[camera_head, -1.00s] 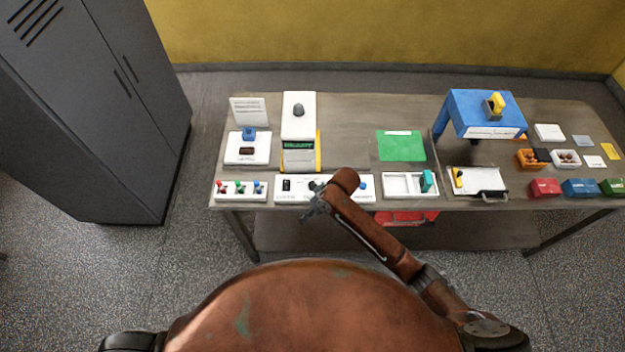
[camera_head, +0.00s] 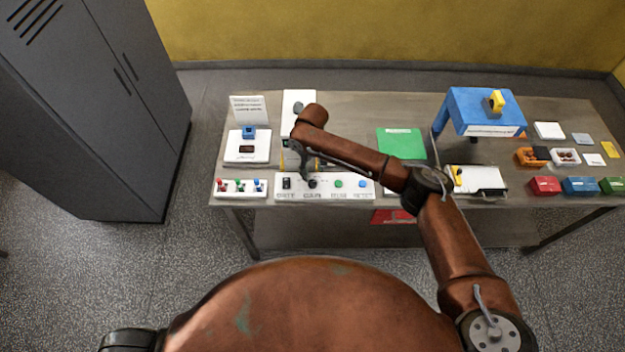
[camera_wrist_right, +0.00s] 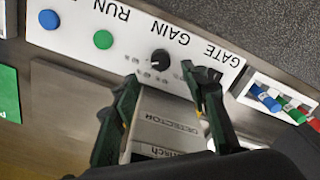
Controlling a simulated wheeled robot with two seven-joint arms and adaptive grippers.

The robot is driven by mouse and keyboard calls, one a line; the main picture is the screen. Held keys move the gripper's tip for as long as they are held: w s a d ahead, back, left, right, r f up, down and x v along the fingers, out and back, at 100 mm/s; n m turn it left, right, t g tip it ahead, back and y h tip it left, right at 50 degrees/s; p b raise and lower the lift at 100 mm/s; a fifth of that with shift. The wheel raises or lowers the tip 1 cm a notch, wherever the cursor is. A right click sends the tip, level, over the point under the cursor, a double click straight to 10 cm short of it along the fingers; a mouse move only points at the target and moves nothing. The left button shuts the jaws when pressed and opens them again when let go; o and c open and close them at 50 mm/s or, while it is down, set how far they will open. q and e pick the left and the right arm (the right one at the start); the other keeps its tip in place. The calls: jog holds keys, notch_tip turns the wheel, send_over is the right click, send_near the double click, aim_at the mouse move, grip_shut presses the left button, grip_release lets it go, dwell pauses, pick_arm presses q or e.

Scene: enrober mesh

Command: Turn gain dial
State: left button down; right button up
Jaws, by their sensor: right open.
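The gain dial (camera_head: 312,184) is a small round black knob on the white control panel (camera_head: 326,194), above the word GAIN. In the right wrist view the dial (camera_wrist_right: 160,57) has a white pointer mark and small scale marks beside it. My right gripper (camera_head: 304,172) points down just behind the dial in the head view. In the wrist view the right gripper (camera_wrist_right: 160,76) is open and empty, its fingertips apart, with the dial just beyond the gap between them. I cannot tell its exact height above the panel. My left gripper is not in view.
A black gate switch (camera_head: 286,184), a green button (camera_head: 339,184) and a blue button (camera_head: 362,184) share the panel. A rack of coloured pegs (camera_head: 240,189) stands left. The detector (camera_wrist_right: 165,128) lies under the gripper. A green sheet (camera_head: 401,144) lies to the right.

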aim_at(313, 182)
notch_tip(313, 182, down, 7)
jog(key=shift+r, duration=0.15)
jog(key=shift+c, duration=0.5)
grip_shut()
jog(key=n, duration=0.3)
jog(key=shift+n+p, duration=0.3)
jog(key=shift+p, duration=0.05)
jog(key=shift+n, duration=2.3)
